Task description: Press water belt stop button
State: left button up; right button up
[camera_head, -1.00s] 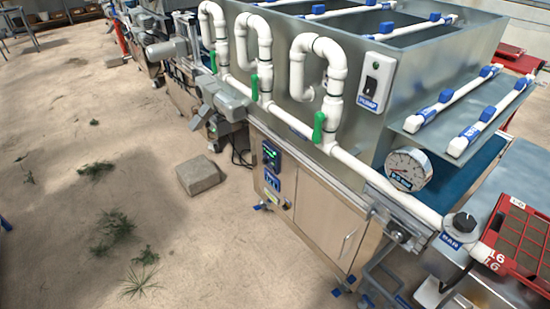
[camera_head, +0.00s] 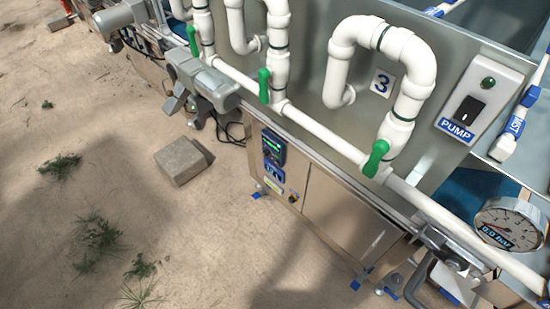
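The control panel of the water belt (camera_head: 273,150) is a dark unit with a lit green display on the cabinet front, left of centre. Below it is a blue label (camera_head: 273,171). Lower on the same cabinet is a small yellow-marked control (camera_head: 292,196); its buttons are too small to tell apart. A pump switch box (camera_head: 478,98) labelled PUMP, with a black rocker and a green lamp, is at the upper right.
White pipes (camera_head: 322,132) with green valve handles (camera_head: 376,158) run along the machine above the cabinet (camera_head: 335,215). A gauge (camera_head: 508,224) is at the right. A concrete block (camera_head: 182,160) lies on the sandy floor left of the cabinet. Floor at left is mostly clear.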

jog(key=shift+s+d, duration=0.35)
jog(key=shift+s, duration=0.3)
jog(key=shift+w, duration=0.35)
jog(key=shift+c, duration=0.2)
jog(key=shift+w+a, duration=0.1)
grip_shut()
pick_arm(q)
jog(key=shift+s+d, duration=0.1)
jog(key=shift+s, duration=0.25)
pick_arm(e)
jog(key=shift+a, duration=0.2)
jog(key=shift+a, duration=0.15)
pick_arm(q)
jog(key=shift+s, duration=0.15)
pick_arm(e)
jog(key=shift+d, duration=0.3)
